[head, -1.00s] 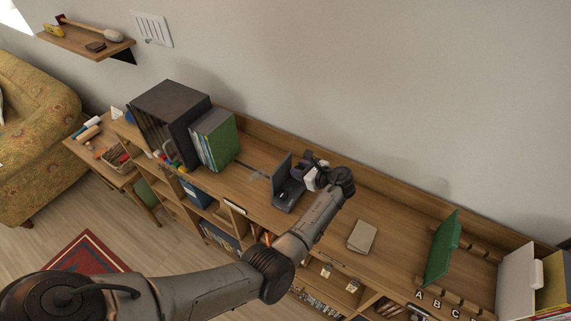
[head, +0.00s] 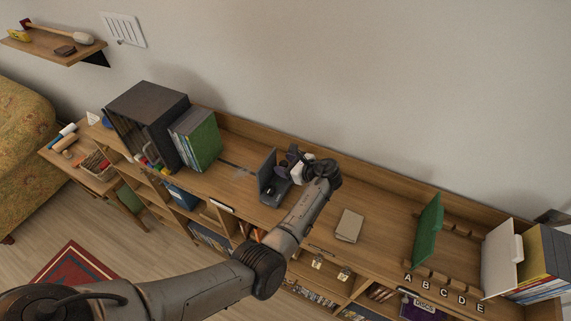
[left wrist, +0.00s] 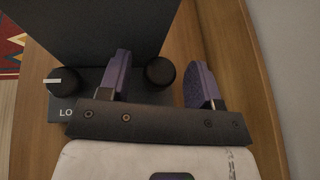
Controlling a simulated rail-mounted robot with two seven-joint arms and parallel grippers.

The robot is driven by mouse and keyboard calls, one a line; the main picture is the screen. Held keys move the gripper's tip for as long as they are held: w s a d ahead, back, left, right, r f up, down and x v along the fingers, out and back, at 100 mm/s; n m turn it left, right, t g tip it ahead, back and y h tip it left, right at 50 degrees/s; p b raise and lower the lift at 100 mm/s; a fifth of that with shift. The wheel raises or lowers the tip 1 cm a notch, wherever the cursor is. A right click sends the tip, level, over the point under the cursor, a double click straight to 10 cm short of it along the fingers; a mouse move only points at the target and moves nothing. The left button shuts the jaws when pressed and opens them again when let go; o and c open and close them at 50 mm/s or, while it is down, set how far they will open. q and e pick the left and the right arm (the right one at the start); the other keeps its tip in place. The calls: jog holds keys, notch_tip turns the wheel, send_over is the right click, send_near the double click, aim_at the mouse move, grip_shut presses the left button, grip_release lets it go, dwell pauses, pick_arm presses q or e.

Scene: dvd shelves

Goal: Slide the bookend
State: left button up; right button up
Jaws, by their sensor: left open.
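The bookend (head: 267,169) is a dark grey L-shaped piece with an upright plate and a flat base. It stands on the wooden shelf top, right of the row of books and apart from it. In the left wrist view its plate (left wrist: 95,28) fills the upper left, and its base carries two round black knobs and partly hidden lettering. My left gripper (head: 291,160) is at the bookend's right side. In the left wrist view the purple fingers of the gripper (left wrist: 160,82) are spread, with the right-hand knob (left wrist: 160,72) showing between them. Whether they touch it is unclear.
Several books (head: 198,139) stand against a black box (head: 146,118) at the left. A dark slot runs along the shelf between books and bookend. A beige book (head: 349,225) lies flat on the right. A green panel (head: 428,230) stands near lettered slots. The back wall is close.

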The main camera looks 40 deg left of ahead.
pick_arm(q)
jog(key=b+v, duration=0.2)
jog(key=v, duration=1.1)
jog(key=shift+d+b, duration=0.25)
jog(key=shift+b, duration=0.05)
jog(key=shift+r, duration=0.15)
